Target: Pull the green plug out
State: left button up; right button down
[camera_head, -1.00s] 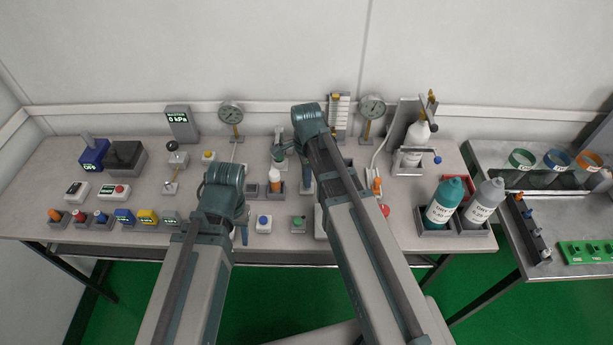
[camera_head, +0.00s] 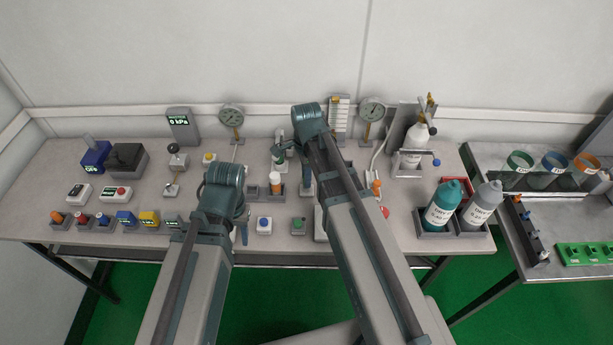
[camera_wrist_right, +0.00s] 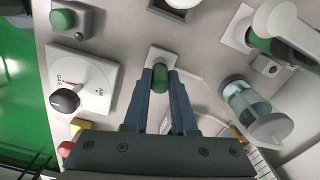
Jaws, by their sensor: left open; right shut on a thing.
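The green plug (camera_wrist_right: 161,78) is between the fingertips of my right gripper (camera_wrist_right: 163,82) in the right wrist view. The fingers are shut on it, one on each side. A pale plate (camera_wrist_right: 158,54) lies under the plug; I cannot tell how far the plug sits in it. In the head view my right arm hides the plug, and a finger of my right gripper (camera_head: 306,184) shows beside the arm. My left gripper (camera_head: 244,233) is open near the front of the bench, mostly hidden behind its own arm.
A white box with a dark knob (camera_wrist_right: 66,100) and a box with a green button (camera_wrist_right: 62,19) stand near the plug. A clear cylinder (camera_wrist_right: 240,93) stands on the other side. Bottles (camera_head: 443,205) stand at the right of the bench, and small boxes line its left front.

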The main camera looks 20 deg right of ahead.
jog(key=shift+r+p, duration=1.85)
jog(key=shift+r, duration=0.15)
